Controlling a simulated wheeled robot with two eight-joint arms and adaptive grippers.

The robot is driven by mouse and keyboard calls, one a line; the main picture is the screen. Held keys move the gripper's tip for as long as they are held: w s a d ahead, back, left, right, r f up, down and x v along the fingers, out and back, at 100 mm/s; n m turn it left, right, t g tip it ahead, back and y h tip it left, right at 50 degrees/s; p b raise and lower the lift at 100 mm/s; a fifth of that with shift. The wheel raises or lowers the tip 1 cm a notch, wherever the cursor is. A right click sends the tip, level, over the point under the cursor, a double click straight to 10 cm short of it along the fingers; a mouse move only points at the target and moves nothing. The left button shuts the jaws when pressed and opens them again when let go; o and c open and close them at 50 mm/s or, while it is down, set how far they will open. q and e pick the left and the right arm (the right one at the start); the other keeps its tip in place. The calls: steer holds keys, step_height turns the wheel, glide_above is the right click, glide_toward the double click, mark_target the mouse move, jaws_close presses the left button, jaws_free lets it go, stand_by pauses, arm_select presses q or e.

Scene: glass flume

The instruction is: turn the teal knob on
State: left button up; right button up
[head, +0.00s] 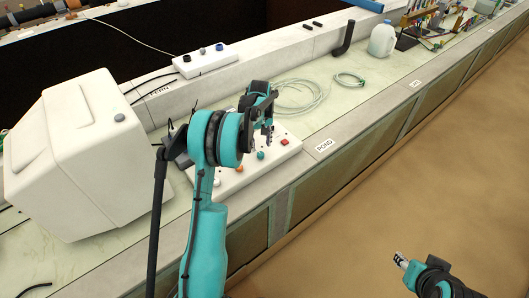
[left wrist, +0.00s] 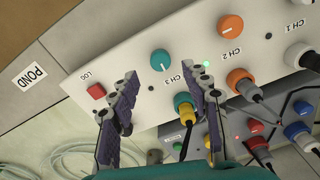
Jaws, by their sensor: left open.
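The teal knob (head: 261,155) is on the white control box (head: 286,153) on the bench. In the left wrist view the teal knob (left wrist: 162,60) has a white pointer line and sits by the label CH 3. A small dark dot lies near it. My left gripper (head: 267,132) is above the box. In the left wrist view its fingers (left wrist: 167,85) are apart and empty, with the knob just beyond the tips, about between them. No contact shows. My right gripper (head: 399,259) is low at the right, over the floor, away from the box; its jaws are too small to read.
An orange knob (left wrist: 231,27), a lit green lamp (left wrist: 207,64), a red button (left wrist: 96,91) and a yellow plug (left wrist: 184,106) are near the teal knob. A white monitor-like casing (head: 75,150) stands left. Coiled hose (head: 300,97) lies behind the box.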

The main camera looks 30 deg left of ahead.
mark_target(261, 153)
arm_select(q)
step_height(261, 153, down, 6)
steer(key=shift+r+b, duration=0.25)
steer(key=shift+b, duration=0.4)
jaws_close()
